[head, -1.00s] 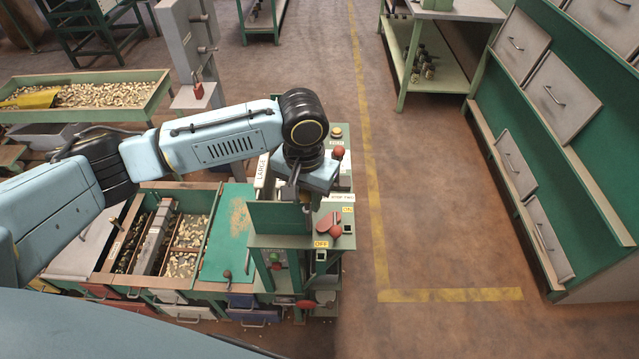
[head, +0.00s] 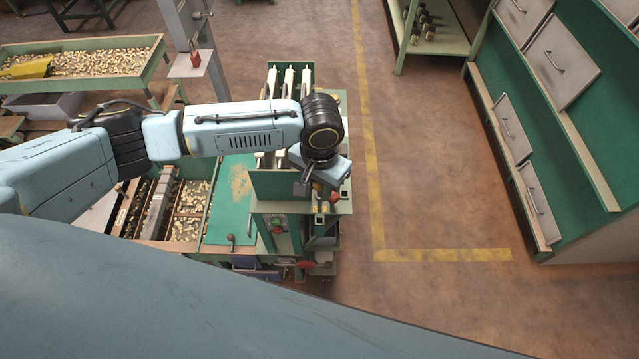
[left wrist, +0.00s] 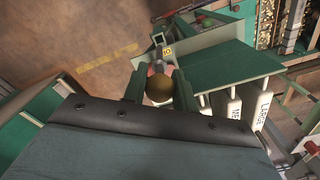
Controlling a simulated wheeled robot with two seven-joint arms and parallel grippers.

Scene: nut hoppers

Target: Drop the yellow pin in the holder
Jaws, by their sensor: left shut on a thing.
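My left gripper (left wrist: 159,92) shows in the left wrist view with its two green fingers shut on a rounded, dull yellow-brown head, which I take to be the yellow pin (left wrist: 158,86). The pin's lower part is hidden. In the head view the left wrist hangs over the right end of the green machine (head: 262,184), and its fingers and the pin are hidden there. A small yellow label (left wrist: 167,50) and a grey metal part lie just beyond the fingers. I cannot make out the holder for certain. My right gripper is not in view.
White bars marked with sizes (head: 288,80) stand behind the wrist. A red knob (head: 334,197) is close by it. Nut compartments (head: 187,200) lie left, a nut trough (head: 110,72) far left. Green drawer shelving (head: 560,130) stands right. The floor between is clear.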

